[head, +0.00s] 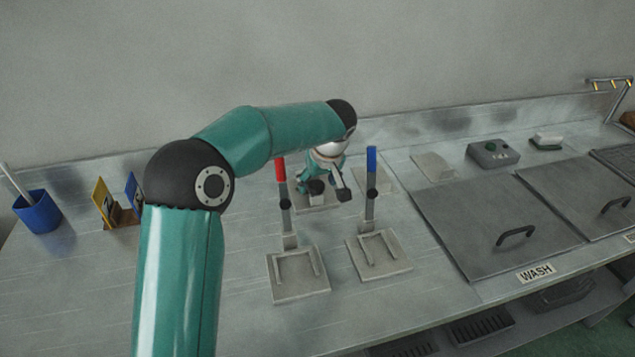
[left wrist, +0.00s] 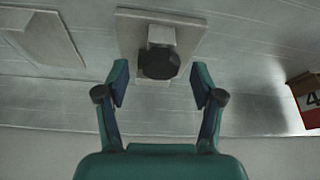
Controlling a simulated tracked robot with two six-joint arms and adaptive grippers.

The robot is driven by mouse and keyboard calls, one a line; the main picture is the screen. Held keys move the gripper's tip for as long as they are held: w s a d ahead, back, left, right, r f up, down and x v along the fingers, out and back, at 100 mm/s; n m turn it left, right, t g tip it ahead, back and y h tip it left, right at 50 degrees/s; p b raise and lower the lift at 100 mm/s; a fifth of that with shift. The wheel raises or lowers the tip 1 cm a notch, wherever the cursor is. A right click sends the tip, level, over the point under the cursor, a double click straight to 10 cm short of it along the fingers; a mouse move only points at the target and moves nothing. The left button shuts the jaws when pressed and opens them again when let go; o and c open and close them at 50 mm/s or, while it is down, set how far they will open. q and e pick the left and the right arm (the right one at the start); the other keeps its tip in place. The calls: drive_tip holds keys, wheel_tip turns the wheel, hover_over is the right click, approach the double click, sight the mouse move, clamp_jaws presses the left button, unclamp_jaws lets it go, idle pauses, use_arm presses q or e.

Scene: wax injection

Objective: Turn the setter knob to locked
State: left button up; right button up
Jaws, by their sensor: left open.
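The setter knob (left wrist: 160,62) is a dark, many-sided knob on a grey block above a square plate (left wrist: 190,33). In the head view its plate (head: 316,206) lies behind the two handled stands, and my gripper partly covers the knob. My left gripper (head: 329,190) is open over that plate. In the left wrist view the left gripper (left wrist: 160,82) has one finger on each side of the knob, with clear gaps. The knob is near the level of the fingertips; I cannot tell the exact depth. I cannot read the knob's position. My right gripper is not in view.
A red-handled stand (head: 281,171) and a blue-handled stand (head: 371,160) rise close in front of the gripper. A blue cup (head: 38,212) and a card holder (head: 122,215) stand left. The lidded WASH basin (head: 490,230) and a button box (head: 493,154) are right.

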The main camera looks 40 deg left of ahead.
use_arm(q)
drive_tip(key=shift+w+a+f, duration=0.1)
drive_tip(key=shift+a+f, duration=0.05)
drive_tip(key=shift+f, duration=0.3)
drive_tip(key=c, duration=1.1)
drive_tip(key=shift+a+m+t+h+b, duration=0.1)
drive_tip(key=shift+m+t+h+b, duration=0.35)
drive_tip(key=shift+m, duration=0.85)
drive_tip(key=shift+r+m+t+h+b, duration=0.1)
drive_tip(key=shift+m+t+h+b, duration=0.25)
drive_tip(key=shift+m, duration=1.25)
